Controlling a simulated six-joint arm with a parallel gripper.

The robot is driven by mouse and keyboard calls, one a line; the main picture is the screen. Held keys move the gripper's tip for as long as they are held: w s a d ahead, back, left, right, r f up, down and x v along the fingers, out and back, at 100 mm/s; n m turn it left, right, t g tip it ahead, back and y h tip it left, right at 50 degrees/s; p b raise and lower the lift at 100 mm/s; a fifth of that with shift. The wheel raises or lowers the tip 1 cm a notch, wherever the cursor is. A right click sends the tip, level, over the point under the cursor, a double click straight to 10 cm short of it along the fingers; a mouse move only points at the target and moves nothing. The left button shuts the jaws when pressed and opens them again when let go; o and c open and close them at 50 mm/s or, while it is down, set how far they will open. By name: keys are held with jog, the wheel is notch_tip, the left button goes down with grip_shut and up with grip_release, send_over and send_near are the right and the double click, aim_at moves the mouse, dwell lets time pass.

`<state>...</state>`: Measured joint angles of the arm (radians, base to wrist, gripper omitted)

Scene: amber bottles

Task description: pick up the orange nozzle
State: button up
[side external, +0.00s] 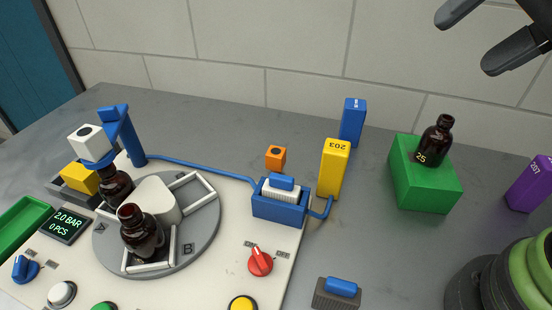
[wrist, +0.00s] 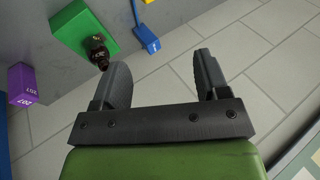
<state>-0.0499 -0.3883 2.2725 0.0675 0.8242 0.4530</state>
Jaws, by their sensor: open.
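The orange nozzle (side external: 275,158) is a small orange cube with a dark round hole in its top. It sits on the grey table behind the blue holder, left of the tall yellow block. My gripper (side external: 490,32) is at the top right of the side view, high above the table and far from the nozzle. In the wrist view my gripper (wrist: 166,75) is open, with nothing between its fingers. I cannot make out the orange nozzle in the wrist view.
A yellow block (side external: 334,168) and a blue block (side external: 352,122) stand right of the nozzle. A blue holder (side external: 279,208) with a hose is in front. A green block (side external: 425,185) bears an amber bottle (side external: 436,140). A turntable (side external: 190,245) holds amber bottles at left.

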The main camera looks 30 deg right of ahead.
jog(key=w+a+f+m+g, duration=0.1)
jog(key=w+a+f+m, duration=0.25)
jog(key=w+m, duration=0.5)
jog(key=m+g, duration=0.2)
jog(key=m, duration=0.7)
send_near(279, 152)
jog(key=shift+m+y, duration=0.3)
jog(key=shift+m, duration=0.05)
jog(key=x, duration=0.6)
jog(key=shift+d, duration=0.25)
jog(key=shift+x, duration=2.9)
jog(key=c, duration=1)
